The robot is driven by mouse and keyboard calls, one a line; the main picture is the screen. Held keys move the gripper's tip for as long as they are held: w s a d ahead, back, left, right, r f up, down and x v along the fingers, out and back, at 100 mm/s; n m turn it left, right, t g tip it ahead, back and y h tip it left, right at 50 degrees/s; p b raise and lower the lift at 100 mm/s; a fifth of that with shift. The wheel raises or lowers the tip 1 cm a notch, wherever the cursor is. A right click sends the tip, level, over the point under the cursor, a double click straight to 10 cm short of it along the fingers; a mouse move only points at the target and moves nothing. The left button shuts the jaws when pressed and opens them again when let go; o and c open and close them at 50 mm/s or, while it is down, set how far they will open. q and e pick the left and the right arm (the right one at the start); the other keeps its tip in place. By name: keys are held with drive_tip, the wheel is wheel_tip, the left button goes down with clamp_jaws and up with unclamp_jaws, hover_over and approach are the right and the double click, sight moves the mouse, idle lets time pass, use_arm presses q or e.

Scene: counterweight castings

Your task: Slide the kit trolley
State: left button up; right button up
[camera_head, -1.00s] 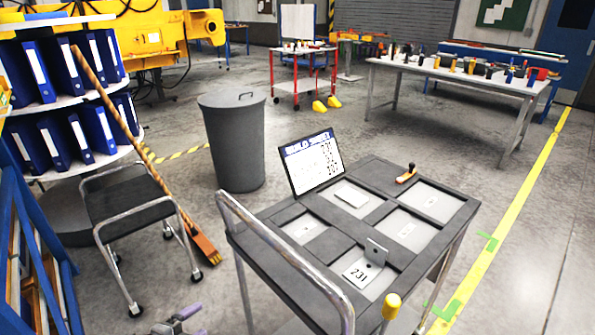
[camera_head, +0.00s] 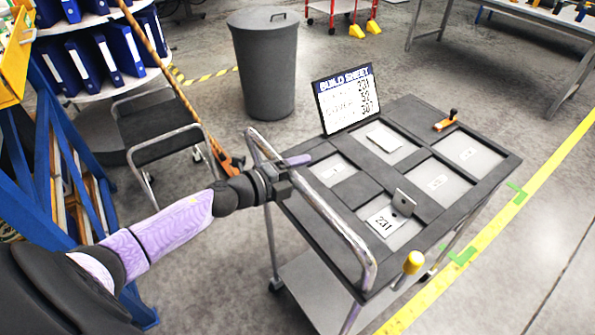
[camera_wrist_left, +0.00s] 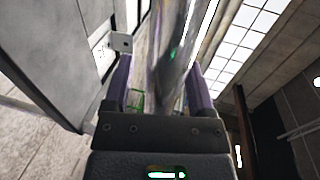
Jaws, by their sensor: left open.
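The kit trolley (camera_head: 462,200) is a dark tray-topped cart with light recessed pockets and a lower shelf. A bent silver handle (camera_head: 338,228) runs along its near left side. My left gripper (camera_head: 291,174) is at the handle's far part. In the left wrist view the handle bar (camera_wrist_left: 176,45) passes between the two purple fingers of the gripper (camera_wrist_left: 160,88), which stand open on either side of it. Contact cannot be told. My right gripper is not in view.
The trolley carries a build sheet board (camera_head: 347,98), a card reading 231 (camera_head: 383,222) and a yellow knob (camera_head: 413,262). A grey bin (camera_head: 265,65) stands behind. A low dark cart (camera_head: 155,125) and a broom (camera_head: 185,95) are left. Yellow floor tape (camera_head: 545,175) runs along the right; floor there is open.

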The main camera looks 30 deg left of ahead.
use_arm(q)
clamp_jaws()
idle(1.4)
